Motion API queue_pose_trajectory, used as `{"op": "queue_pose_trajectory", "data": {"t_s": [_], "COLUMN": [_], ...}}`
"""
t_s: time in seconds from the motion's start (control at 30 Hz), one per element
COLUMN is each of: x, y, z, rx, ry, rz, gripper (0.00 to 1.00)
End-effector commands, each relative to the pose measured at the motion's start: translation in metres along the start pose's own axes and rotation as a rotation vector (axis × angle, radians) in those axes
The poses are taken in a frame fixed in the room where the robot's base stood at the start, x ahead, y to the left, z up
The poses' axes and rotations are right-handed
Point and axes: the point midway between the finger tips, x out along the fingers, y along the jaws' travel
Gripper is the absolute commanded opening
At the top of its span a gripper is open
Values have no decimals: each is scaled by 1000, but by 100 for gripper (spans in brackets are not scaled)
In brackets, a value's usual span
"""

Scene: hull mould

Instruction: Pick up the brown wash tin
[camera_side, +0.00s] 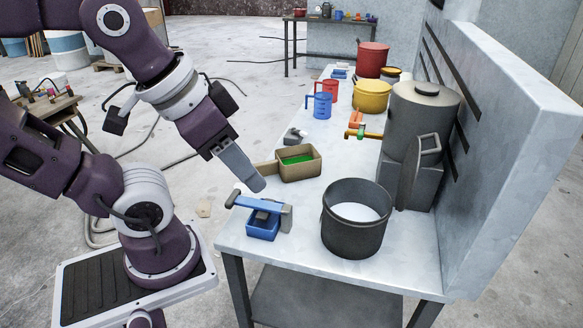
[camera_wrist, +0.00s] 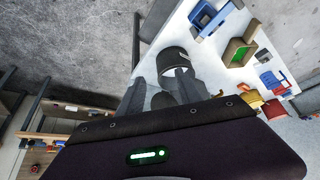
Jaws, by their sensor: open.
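The brown wash tin (camera_side: 317,167) is a small rectangular tin with green inside and a handle sticking out to the left. It stands on the bench in the side view. It also shows at the upper right of the wrist view (camera_wrist: 229,59). My gripper (camera_side: 258,184) points down at the bench's left edge, left of and nearer the camera than the tin, above bench height. In the wrist view my gripper's fingers (camera_wrist: 165,82) are apart, with nothing seen held between them. The gripper partly hides the tin's handle in the side view.
A blue tin (camera_side: 262,229) with a tool across it sits near the front left corner. A dark pot (camera_side: 352,238) stands to its right. A large grey urn (camera_side: 409,115) stands by the wall. Mugs, a yellow pot (camera_side: 371,97) and a red pot (camera_side: 372,57) stand farther back.

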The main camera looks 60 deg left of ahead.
Motion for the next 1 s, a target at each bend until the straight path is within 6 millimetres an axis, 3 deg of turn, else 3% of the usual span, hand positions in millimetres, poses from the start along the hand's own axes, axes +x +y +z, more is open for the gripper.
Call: {"op": "queue_pose_trajectory", "data": {"t_s": [0.17,0.27,0.37,0.4,0.47,0.53,0.63,0.7,0.8,0.9,1.0], "x": [1,11,42,60,90,131,192,228,266,286,298], "y": [-2,-16,-56,-79,-119,-172,-250,-295,-339,-360,-364], "z": [-5,-38,-90,-108,-128,-138,-126,-104,-71,-50,-40], "rx": [-39,-297,-780,-991,-1305,-1669,-2151,-2431,-2715,-2861,-2903], "ry": [-8,-57,-122,-140,-162,-174,-163,-138,-97,-65,-58], "rz": [-4,-30,-97,-133,-198,-286,-431,-531,-645,-710,-731], "gripper": [42,42,42,42,42,42,42,42,42,42,42]}}
